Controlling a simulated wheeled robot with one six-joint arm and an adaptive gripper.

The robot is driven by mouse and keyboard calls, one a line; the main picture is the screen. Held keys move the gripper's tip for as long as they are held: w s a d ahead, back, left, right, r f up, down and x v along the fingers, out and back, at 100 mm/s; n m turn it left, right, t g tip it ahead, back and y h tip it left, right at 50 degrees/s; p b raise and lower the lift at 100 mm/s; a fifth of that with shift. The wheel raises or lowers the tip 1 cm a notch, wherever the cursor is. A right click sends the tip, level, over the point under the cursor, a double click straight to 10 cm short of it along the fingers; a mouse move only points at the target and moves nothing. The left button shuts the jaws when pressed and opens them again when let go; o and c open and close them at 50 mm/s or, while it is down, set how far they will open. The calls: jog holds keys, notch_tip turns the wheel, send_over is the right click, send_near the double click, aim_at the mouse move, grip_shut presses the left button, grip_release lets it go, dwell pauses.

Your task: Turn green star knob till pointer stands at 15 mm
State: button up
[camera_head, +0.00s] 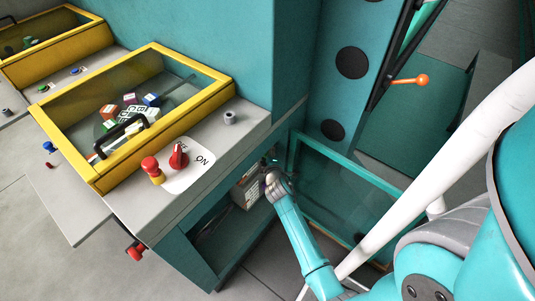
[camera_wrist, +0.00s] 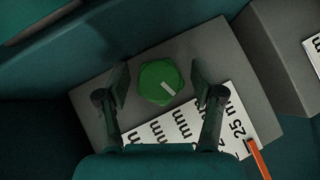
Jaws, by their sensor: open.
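The green star knob (camera_wrist: 158,84) sits on a grey block (camera_wrist: 88,90) in the wrist view, with a white line on its face slanting down to the right. My gripper (camera_wrist: 160,76) is open, one finger on each side of the knob; I cannot tell whether they touch it. Below is a white scale plate (camera_wrist: 185,115) with several "mm" labels; only "25 mm" reads clearly, others are partly hidden by my fingers. The orange pointer (camera_wrist: 258,158) has its tip beside the 25 mm label. In the head view my gripper (camera_head: 270,181) reaches into a cabinet; the knob is not discernible there.
The cabinet opening (camera_head: 225,228) is under a grey counter (camera_head: 125,203). A glass door (camera_head: 335,190) stands open at its right. On the counter are a yellow-framed glass lid (camera_head: 210,98), a red rotary switch (camera_head: 179,156) and a red button (camera_head: 150,164).

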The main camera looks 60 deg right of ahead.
jog(key=c, duration=1.1)
jog(key=shift+c, duration=0.2)
jog(key=shift+y, duration=0.3)
jog(key=m+g+y, duration=0.1)
jog(key=m+y, duration=0.1)
jog(key=y, duration=0.1)
jog(key=shift+r+m+y, duration=0.15)
jog(key=shift+m+y, duration=0.15)
jog(key=shift+m, duration=0.1)
jog(key=m+y, duration=0.1)
jog(key=y, duration=0.1)
jog(key=m+y, duration=0.1)
jog(key=y, duration=0.2)
jog(key=shift+m, duration=0.3)
